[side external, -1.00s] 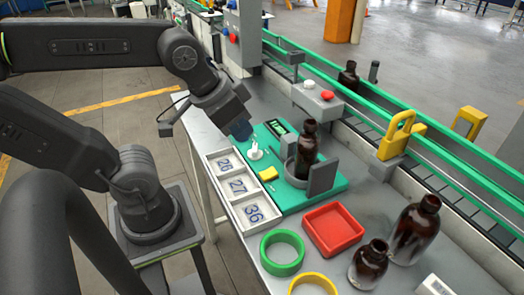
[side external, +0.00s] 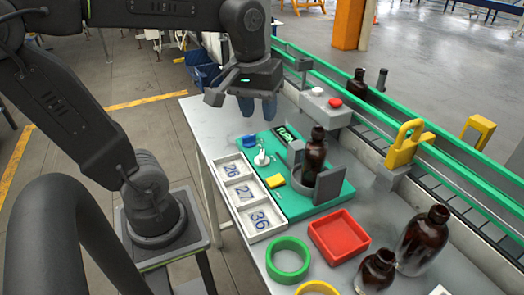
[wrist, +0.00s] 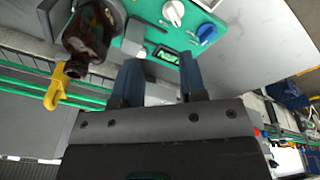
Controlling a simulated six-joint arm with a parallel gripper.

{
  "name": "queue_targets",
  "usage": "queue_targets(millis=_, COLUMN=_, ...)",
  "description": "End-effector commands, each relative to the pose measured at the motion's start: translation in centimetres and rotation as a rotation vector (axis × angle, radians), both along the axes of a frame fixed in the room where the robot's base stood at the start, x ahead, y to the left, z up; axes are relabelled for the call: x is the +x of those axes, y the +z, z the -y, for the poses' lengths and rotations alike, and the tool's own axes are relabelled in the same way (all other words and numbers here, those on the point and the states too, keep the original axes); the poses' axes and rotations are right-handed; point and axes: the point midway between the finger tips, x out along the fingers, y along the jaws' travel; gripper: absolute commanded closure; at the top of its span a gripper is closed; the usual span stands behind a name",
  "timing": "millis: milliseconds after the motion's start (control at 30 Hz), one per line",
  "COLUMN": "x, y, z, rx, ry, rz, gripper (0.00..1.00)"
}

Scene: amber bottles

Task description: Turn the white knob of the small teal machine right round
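The teal machine (side external: 318,205) lies flat on the grey bench, with a dark display near its far edge, also seen in the wrist view (wrist: 167,57). Its white knob (side external: 261,158) stands on the left part of the plate and shows at the top of the wrist view (wrist: 173,12). A blue knob (side external: 249,141) sits beside it. My gripper (side external: 257,112) hangs above and beyond the knobs, clear of the machine. In the wrist view its two dark blue fingers (wrist: 161,82) are apart, with nothing between them.
An amber bottle (side external: 315,152) stands in the machine's grey holder. A white tray with numbered cards (side external: 240,193) adjoins the left side. A red tray (side external: 337,236), a green ring (side external: 287,260) and more amber bottles (side external: 422,240) are nearer. The green-railed conveyor (side external: 440,165) runs along the right.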

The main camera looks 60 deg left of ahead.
Motion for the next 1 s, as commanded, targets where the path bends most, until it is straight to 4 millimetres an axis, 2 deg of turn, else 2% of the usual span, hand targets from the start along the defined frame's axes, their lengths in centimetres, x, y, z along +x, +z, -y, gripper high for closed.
queue_targets(millis=100, x=1.4, y=0.3, z=-1.8, rx=-0.038, ry=0.213, rz=-0.097, gripper=0.62)
queue_targets(millis=200, x=1.9, y=0.4, z=-2.6, rx=-0.053, ry=0.315, rz=-0.141, gripper=0.62)
queue_targets(millis=367, x=2.0, y=-0.4, z=-2.8, rx=-0.057, ry=0.352, rz=-0.158, gripper=0.62)
queue_targets(millis=467, x=2.0, y=-1.8, z=-2.8, rx=-0.058, ry=0.35, rz=-0.159, gripper=0.62)
queue_targets(millis=800, x=1.9, y=-8.8, z=-2.8, rx=-0.058, ry=0.347, rz=-0.16, gripper=0.62)
queue_targets(millis=1000, x=2.0, y=-11.8, z=-2.8, rx=-0.057, ry=0.347, rz=-0.157, gripper=0.62)
